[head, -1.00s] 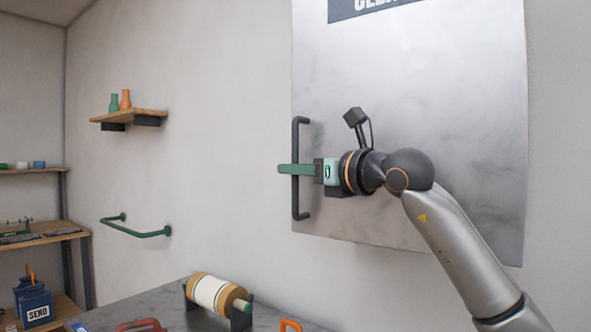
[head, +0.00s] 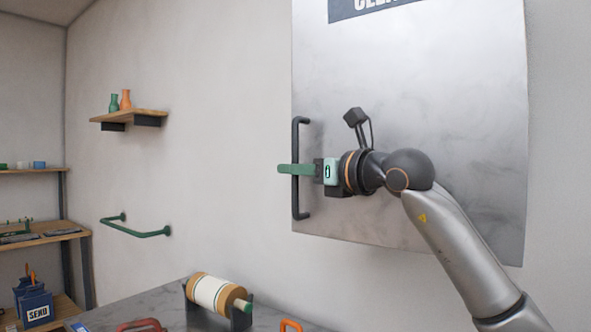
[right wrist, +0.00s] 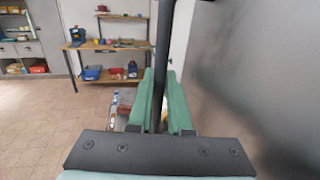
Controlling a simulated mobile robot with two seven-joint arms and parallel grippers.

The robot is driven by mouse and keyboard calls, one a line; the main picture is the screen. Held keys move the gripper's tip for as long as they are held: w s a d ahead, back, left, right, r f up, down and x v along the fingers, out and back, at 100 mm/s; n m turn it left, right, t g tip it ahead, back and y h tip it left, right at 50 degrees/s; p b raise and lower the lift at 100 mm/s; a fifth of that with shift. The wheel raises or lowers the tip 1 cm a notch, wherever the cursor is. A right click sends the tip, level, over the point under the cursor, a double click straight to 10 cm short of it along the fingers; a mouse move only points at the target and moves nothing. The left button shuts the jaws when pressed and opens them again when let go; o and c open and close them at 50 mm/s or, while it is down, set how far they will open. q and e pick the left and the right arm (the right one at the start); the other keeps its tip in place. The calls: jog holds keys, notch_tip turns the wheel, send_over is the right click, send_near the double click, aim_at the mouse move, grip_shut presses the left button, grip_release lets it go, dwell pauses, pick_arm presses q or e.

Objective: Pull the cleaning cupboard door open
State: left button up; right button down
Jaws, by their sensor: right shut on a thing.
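The cleaning cupboard door (head: 440,110) is a grey metal panel on the wall, with a dark sign cut off at the top of the head view. It looks closed or nearly so; I cannot tell exactly. Its black vertical bar handle (head: 300,135) is at the door's left edge. My right gripper (head: 290,169) has green fingers and is shut on the handle near its middle. In the right wrist view the bar (right wrist: 164,50) runs between the two green fingers (right wrist: 163,100). My left gripper is not in view.
A counter (head: 165,300) with a paper roll (head: 212,293) stands below, left of the door. A small wall shelf (head: 130,117) and a green rail (head: 135,229) are on the left wall. In the wrist view, a workbench (right wrist: 110,46) stands across open floor (right wrist: 50,120).

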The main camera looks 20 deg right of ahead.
jog(key=s+a+n+g+y+b, duration=0.2)
jog(key=s+a+n+g+y, duration=0.25)
jog(key=s, duration=0.65)
jog(key=s+a+n+g+y+b, duration=0.1)
jog(key=s+a+n+g+y, duration=0.35)
jog(key=s, duration=0.65)
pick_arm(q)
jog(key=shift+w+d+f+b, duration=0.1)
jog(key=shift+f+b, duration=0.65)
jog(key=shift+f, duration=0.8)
pick_arm(e)
jog(key=s+d+n+g, duration=0.3)
jog(key=s+g, duration=0.3)
jog(key=s, duration=0.7)
jog(key=s+d+n+g, duration=0.4)
jog(key=s+d+g, duration=0.1)
jog(key=s, duration=0.8)
jog(key=shift+s+d+g, duration=0.2)
jog(key=shift+d+g, duration=0.2)
jog(key=shift+g, duration=0.1)
jog(key=shift+r, duration=0.15)
jog(key=c, duration=0.8)
grip_release()
jog(key=shift+c, duration=0.2)
